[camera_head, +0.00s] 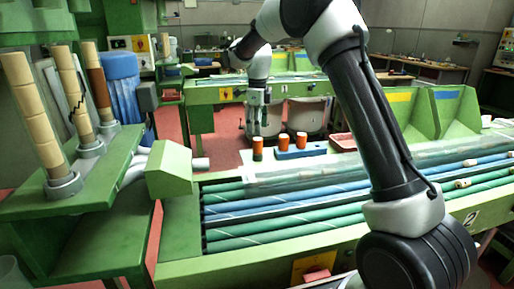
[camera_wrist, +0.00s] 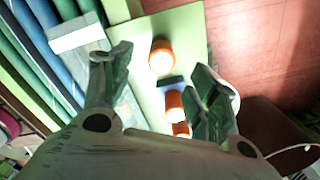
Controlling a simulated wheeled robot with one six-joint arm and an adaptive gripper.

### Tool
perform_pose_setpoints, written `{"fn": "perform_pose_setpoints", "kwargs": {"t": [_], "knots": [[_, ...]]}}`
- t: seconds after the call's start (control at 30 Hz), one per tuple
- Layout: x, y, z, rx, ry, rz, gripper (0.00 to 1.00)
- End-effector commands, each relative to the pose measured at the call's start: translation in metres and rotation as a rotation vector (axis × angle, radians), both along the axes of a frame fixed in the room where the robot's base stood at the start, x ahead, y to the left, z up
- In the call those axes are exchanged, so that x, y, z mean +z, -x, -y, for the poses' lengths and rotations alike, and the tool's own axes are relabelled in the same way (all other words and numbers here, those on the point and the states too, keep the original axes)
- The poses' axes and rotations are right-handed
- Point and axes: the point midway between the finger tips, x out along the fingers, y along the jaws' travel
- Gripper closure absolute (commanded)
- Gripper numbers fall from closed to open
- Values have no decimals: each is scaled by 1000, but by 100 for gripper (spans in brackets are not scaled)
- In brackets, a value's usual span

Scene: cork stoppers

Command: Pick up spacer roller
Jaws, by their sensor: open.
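Three short orange cylinders, which look like spacer rollers, stand upright on the green machine's far edge. The left roller (camera_head: 257,148) stands apart; the middle roller (camera_head: 283,142) and right roller (camera_head: 301,140) are by a low blue block (camera_head: 302,152). My gripper (camera_head: 261,130) points down just above and behind the left roller, open and empty. In the wrist view, one roller (camera_wrist: 161,57) shows between the spread fingertips, apart from both. Two more rollers (camera_wrist: 174,104) are nearer the palm, close to the right finger, partly hidden by it.
Long green and blue tubes (camera_head: 290,205) lie in the machine bed in front of the rollers. A clear cover (camera_head: 350,160) lies over part of them. A green housing (camera_head: 170,170) and cork stacks (camera_head: 30,115) stand left. A red tray (camera_head: 343,142) is to the right.

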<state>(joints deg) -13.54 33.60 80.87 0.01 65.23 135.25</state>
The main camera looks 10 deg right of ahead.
Motion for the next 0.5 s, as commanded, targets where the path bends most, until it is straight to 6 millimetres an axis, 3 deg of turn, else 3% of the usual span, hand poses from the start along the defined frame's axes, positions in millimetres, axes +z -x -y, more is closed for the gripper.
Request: {"fn": "perform_pose_setpoints", "kwargs": {"t": [0.5], "knots": [[-71,-2,0,-37,2,-8,40]]}}
